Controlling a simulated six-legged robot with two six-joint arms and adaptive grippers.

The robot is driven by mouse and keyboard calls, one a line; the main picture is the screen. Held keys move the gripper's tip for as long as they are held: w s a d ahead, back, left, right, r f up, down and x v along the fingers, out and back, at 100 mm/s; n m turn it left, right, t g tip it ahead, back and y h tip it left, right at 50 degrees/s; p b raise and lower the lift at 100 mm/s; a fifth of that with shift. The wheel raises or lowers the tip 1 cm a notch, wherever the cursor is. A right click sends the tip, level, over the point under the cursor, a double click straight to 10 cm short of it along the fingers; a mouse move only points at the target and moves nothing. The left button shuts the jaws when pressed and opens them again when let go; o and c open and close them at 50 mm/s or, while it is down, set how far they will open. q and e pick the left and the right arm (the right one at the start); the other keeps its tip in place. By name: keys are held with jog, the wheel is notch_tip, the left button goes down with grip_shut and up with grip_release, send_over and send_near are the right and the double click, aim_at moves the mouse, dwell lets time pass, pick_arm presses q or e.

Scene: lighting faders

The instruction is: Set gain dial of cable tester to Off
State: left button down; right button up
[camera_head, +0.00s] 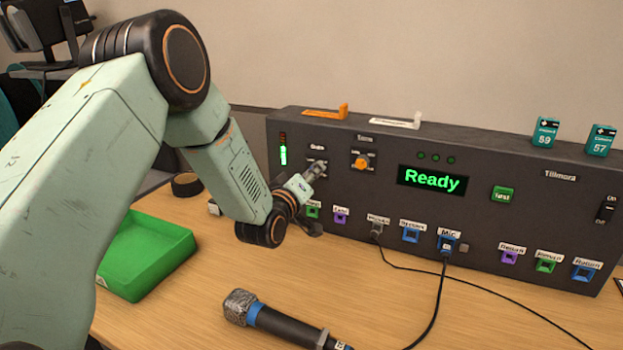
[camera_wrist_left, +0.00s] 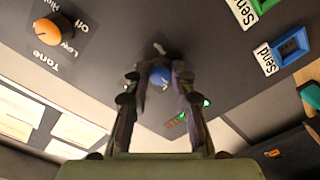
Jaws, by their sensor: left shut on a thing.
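The cable tester (camera_head: 400,150) is a wide dark box at the back of the table, its display reading "Ready". My left gripper (camera_head: 314,171) reaches its front panel at the gain dial, below the "Gain" label. In the left wrist view the gain dial (camera_wrist_left: 160,75) is a blue knob between the two fingers, which are shut on it. The head view hides most of the dial behind the gripper, and I cannot read its setting. The orange tone dial (camera_head: 361,161) is just to the right, apart from the fingers. My right gripper is not in view.
A green tray (camera_head: 145,255) lies at left under my left arm. A microphone (camera_head: 285,325) lies in front. Cables run from sockets below the display, including the blue Mic socket (camera_head: 447,242). Orange and white tags and teal packs (camera_head: 546,132) sit on top of the tester.

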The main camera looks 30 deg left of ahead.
pick_arm(q)
jog(key=n+b, duration=0.3)
jog(key=n, duration=0.5)
jog(key=shift+r+n, duration=0.15)
jog(key=shift+n, duration=0.15)
dwell(0.3)
jog(key=c, duration=1.1)
grip_release()
jog(key=shift+s, duration=0.1)
jog(key=s, duration=1.1)
jog(key=shift+s+d, duration=0.35)
jog(key=shift+s, duration=0.05)
